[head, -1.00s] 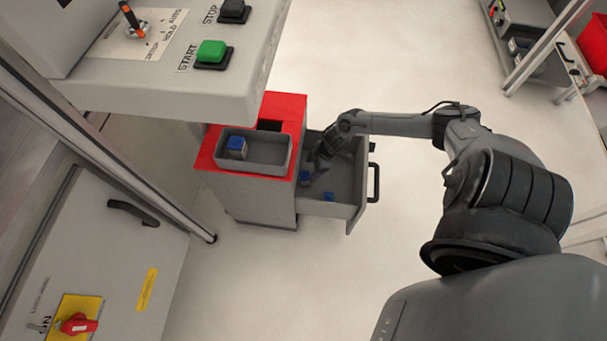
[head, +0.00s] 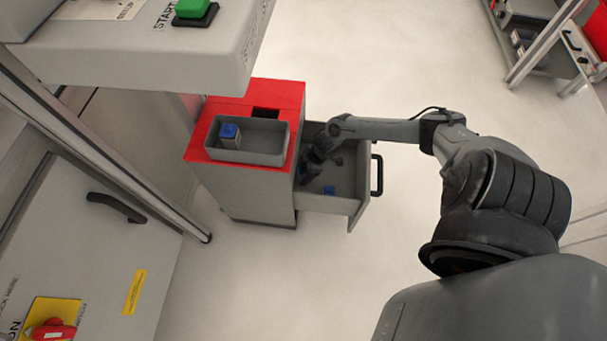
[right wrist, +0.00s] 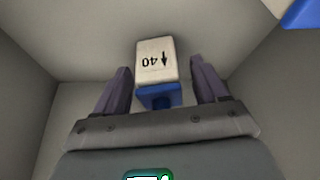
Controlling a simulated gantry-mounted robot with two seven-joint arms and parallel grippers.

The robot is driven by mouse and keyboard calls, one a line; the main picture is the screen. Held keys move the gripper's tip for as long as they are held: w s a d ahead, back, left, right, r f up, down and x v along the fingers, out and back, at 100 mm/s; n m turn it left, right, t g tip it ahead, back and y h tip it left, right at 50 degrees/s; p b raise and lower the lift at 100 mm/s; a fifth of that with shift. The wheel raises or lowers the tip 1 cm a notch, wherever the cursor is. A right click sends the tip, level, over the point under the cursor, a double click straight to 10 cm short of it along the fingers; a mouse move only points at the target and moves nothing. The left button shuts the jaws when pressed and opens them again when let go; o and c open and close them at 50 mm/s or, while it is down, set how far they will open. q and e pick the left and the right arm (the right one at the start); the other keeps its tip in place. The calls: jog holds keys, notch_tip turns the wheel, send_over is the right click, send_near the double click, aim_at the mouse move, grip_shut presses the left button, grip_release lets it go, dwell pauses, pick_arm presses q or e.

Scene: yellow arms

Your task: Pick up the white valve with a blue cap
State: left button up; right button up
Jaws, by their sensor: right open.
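In the head view my right gripper (head: 306,174) is low inside the left part of the drawer (head: 335,204) and hides that valve. Another blue-capped piece (head: 329,190) lies nearer the drawer's front; its blue part shows in the right wrist view (right wrist: 302,12). My left gripper is not in view.
The red-topped cabinet (head: 220,107) carries a grey tray (head: 262,143) holding another white valve with a blue cap (head: 230,134). The drawer walls stand close around my right gripper. A black drawer handle (head: 377,175) is at the right. A control panel (head: 130,45) overhangs at upper left.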

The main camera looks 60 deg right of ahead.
jog(key=shift+c, duration=0.3)
jog(key=c, duration=1)
jog(key=shift+r, duration=0.15)
jog(key=shift+c, duration=0.2)
